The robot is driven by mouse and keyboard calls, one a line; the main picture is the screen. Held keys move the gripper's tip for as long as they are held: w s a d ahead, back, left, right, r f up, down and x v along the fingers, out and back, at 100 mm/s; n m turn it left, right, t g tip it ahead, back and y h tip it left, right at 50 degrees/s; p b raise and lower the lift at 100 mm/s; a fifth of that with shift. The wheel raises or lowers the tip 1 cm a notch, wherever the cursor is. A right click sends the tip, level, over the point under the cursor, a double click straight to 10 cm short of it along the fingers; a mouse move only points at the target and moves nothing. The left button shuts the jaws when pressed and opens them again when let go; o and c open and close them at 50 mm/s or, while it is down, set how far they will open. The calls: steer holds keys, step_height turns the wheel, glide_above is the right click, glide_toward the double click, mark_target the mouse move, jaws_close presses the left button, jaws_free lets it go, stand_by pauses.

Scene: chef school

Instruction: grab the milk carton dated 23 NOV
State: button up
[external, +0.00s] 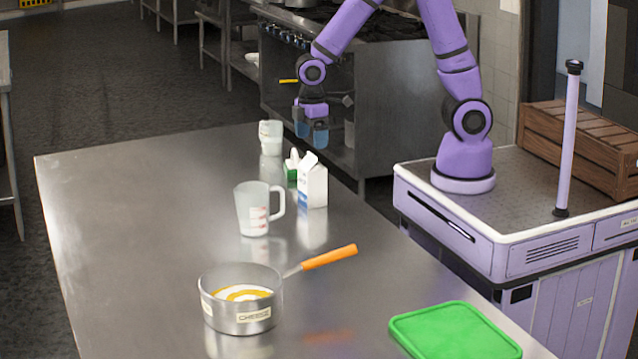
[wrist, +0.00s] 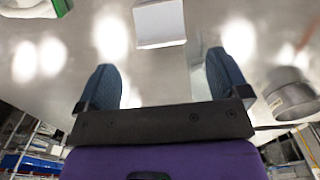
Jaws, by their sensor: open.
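A white milk carton with a gabled top and a blue patch (external: 314,187) stands upright on the steel table. Behind it and to its left is a second, partly hidden white-and-green carton (external: 291,168). No date is readable on either. My gripper (external: 311,129) hangs fingers down beyond the cartons, above the table's far end. In the wrist view, my gripper (wrist: 164,82) is open with nothing between its fingers. A white block-like thing, probably a carton (wrist: 160,24), lies ahead of the fingers, and a green-and-white thing (wrist: 60,7) is at the upper left.
A measuring jug (external: 252,210) stands nearer than the cartons, and another clear cup (external: 271,138) stands behind them. A saucepan with an orange handle (external: 240,314) and a green board or lid (external: 455,333) are in front. The table's left side (external: 130,190) is clear.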

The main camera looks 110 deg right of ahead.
mark_target(312, 163)
steer(key=shift+s+f, duration=0.1)
steer(key=shift+f, duration=3.9)
steer(key=c, duration=1.6)
steer(key=shift+r, duration=0.15)
